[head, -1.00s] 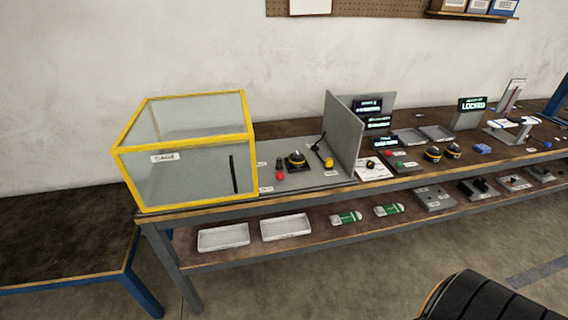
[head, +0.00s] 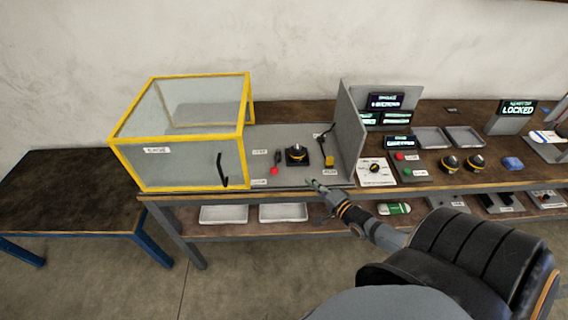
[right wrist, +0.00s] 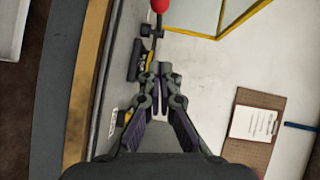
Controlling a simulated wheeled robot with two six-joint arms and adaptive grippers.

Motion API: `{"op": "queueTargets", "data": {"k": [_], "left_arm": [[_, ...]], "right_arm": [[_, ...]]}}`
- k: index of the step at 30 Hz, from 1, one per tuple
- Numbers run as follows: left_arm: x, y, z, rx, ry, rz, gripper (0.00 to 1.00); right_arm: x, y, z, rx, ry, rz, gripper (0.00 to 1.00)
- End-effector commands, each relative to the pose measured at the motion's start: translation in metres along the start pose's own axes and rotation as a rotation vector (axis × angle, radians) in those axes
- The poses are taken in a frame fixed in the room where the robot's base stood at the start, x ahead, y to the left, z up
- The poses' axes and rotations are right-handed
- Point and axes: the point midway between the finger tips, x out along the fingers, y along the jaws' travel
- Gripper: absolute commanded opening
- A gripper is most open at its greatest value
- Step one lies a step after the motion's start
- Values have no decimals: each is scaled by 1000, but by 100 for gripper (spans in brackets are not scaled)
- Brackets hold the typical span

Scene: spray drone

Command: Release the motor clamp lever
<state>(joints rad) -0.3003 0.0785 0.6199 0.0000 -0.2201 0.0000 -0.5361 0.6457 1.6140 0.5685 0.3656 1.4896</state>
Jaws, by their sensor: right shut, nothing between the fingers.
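The clamp lever with a red knob (head: 275,171) stands at the left of the black motor with a yellow band (head: 297,155), on the grey test plate (head: 258,140). The red knob (right wrist: 160,5) is cut by the top edge of the right wrist view, above the dark motor (right wrist: 137,60). My right gripper (head: 310,182) is over the plate's front edge, to the right of the knob and apart from it. Its fingers (right wrist: 158,68) are shut and empty. My left gripper is not in view.
A yellow-framed clear cage (head: 195,163) stands to the left. A black lever with a yellow block (head: 328,160) and a grey upright panel (head: 349,135) stand to the right. Screens, trays (head: 465,134) and more motors (head: 450,163) are farther right.

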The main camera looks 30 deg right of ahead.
Motion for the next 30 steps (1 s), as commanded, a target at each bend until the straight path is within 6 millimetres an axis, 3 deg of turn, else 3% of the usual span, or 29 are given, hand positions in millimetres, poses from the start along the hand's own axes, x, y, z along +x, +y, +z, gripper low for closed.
{"op": "queueTargets", "data": {"k": [11, 19, 25, 29, 30], "left_arm": [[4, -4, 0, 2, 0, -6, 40], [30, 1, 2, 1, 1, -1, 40], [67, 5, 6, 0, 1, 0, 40], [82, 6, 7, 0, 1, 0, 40], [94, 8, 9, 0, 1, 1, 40]], "right_arm": [[7, 2, 0, -1, 1, -1, 0], [59, 6, 0, -3, 2, -4, 0], [103, 10, 1, -4, 3, -4, 0], [118, 8, 16, -1, 4, -4, 0], [120, 12, 17, -5, 4, -2, 0]]}}
